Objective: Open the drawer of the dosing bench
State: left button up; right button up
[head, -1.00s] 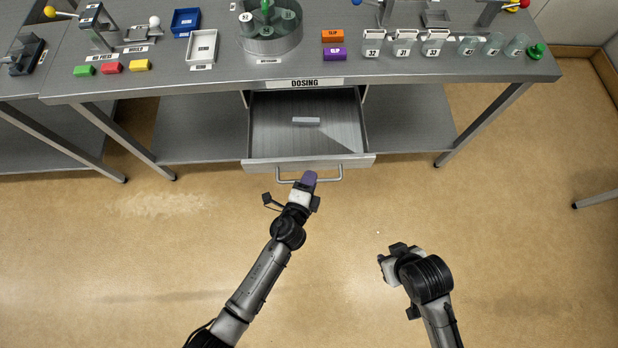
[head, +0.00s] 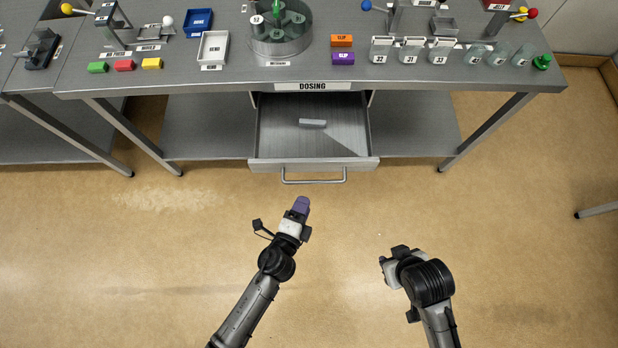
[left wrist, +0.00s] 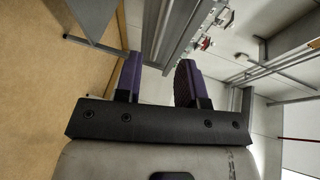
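The dosing bench (head: 420,75) runs across the top of the head view, with a DOSING label on its front edge. Its drawer (head: 340,140) is pulled out, and a small grey block (head: 312,123) lies inside. The drawer handle (head: 313,181) is a metal bar on the drawer front. My left gripper (head: 301,205) is just in front of the handle, apart from it. In the left wrist view its purple fingers (left wrist: 158,82) are spread with nothing between them. My right gripper (head: 384,264) hangs lower right, away from the drawer; its fingers are mostly hidden.
On the bench top stand a round carousel (head: 282,48), white and blue trays (head: 213,48), coloured blocks, orange and purple slips (head: 343,58) and several cups (head: 412,50). Bench legs stand either side of the drawer. The floor in front is clear.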

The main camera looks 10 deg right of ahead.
pick_arm(q)
jog(key=shift+v, duration=2.55)
